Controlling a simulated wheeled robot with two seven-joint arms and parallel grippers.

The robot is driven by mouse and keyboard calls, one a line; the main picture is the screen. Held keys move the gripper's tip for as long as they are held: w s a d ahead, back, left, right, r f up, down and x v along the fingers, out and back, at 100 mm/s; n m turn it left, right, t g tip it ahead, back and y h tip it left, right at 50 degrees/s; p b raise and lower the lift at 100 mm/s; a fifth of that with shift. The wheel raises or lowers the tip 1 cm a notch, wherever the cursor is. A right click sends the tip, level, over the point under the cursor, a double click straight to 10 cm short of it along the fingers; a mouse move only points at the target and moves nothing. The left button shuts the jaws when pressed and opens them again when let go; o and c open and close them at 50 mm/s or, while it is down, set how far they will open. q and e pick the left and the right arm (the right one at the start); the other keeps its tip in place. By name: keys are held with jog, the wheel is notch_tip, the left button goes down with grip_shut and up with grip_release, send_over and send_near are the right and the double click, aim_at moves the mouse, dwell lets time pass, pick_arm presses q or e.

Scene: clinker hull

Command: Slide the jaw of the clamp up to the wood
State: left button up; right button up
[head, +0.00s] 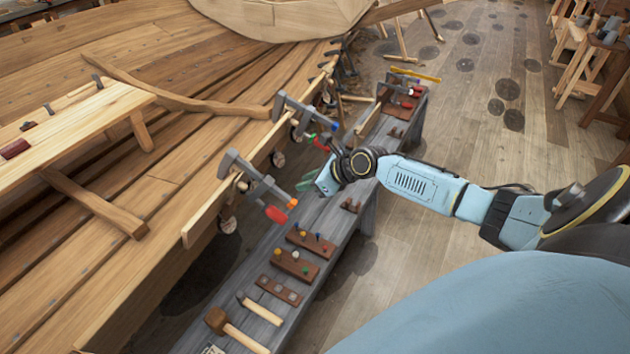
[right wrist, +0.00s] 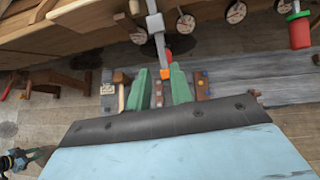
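The nearer clamp (head: 255,185) sits on the hull's plank edge, with a red handle (head: 275,213) and an orange bar end (head: 292,203). In the right wrist view its steel bar (right wrist: 156,28) points down to the orange end (right wrist: 166,73). My right gripper (head: 308,180) is beside that end in the head view. In the right wrist view its green fingers (right wrist: 160,88) are apart, with the orange end in line with their gap; I cannot tell if they touch it. My left gripper (right wrist: 38,154) shows small at the lower left there.
A second clamp (head: 297,112) stands farther along the plank, close to my right wrist. A grey bench (head: 335,235) below carries a mallet (head: 235,330), a hammer (head: 258,308) and wooden blocks. Open floor (head: 450,120) lies to the right.

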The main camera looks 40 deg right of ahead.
aim_at(276, 187)
jog(key=b+x, duration=0.6)
jog(key=x, duration=0.3)
jog(key=shift+f, duration=0.15)
jog(key=shift+w+a+f+b, duration=0.2)
jog(key=shift+w+f+b, duration=0.3)
jog(key=shift+b, duration=0.15)
jog(key=shift+w, duration=0.1)
jog(key=shift+a, duration=0.1)
jog(key=shift+c, duration=0.4)
jog(key=shift+w, duration=0.1)
jog(key=shift+w+a+r, duration=0.1)
jog(key=shift+w+a, duration=0.1)
jog(key=shift+w, duration=0.1)
jog(key=shift+w+a+r, duration=0.1)
jog(key=shift+w+r, duration=0.05)
jog(key=shift+w, duration=0.1)
